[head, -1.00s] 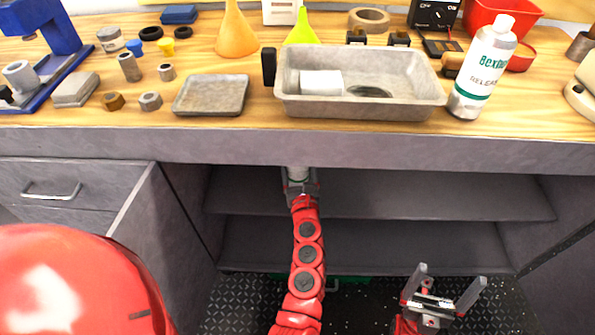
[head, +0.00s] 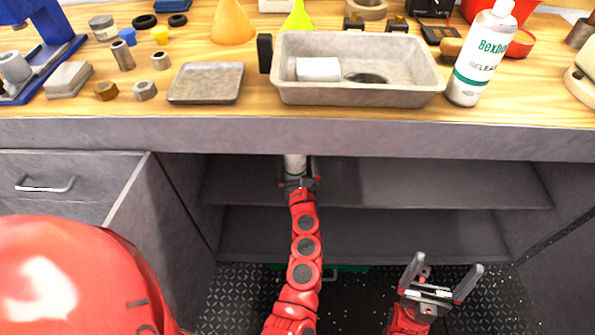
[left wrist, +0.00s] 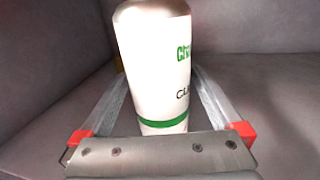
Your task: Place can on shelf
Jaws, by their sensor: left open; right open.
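A white can with a green band and green lettering (left wrist: 155,65) stands upright between the fingers of my left gripper (left wrist: 160,105) in the left wrist view. The fingers are open, one on each side of the can, with no clear grip on it. In the head view the can (head: 294,165) shows under the bench top, at the upper shelf (head: 430,185), with my left gripper (head: 298,178) around its lower part. Whether its base rests on the shelf is hidden by the gripper. My right gripper (head: 440,278) is open and empty at the lower right, in front of the cabinet.
The bench top (head: 300,135) overhangs the shelf. It carries a metal tray (head: 360,100), a white bottle (head: 483,55), a small flat tray (head: 206,83) and several nuts and funnels. A lower shelf (head: 400,235) lies below. The upper shelf right of the can is clear.

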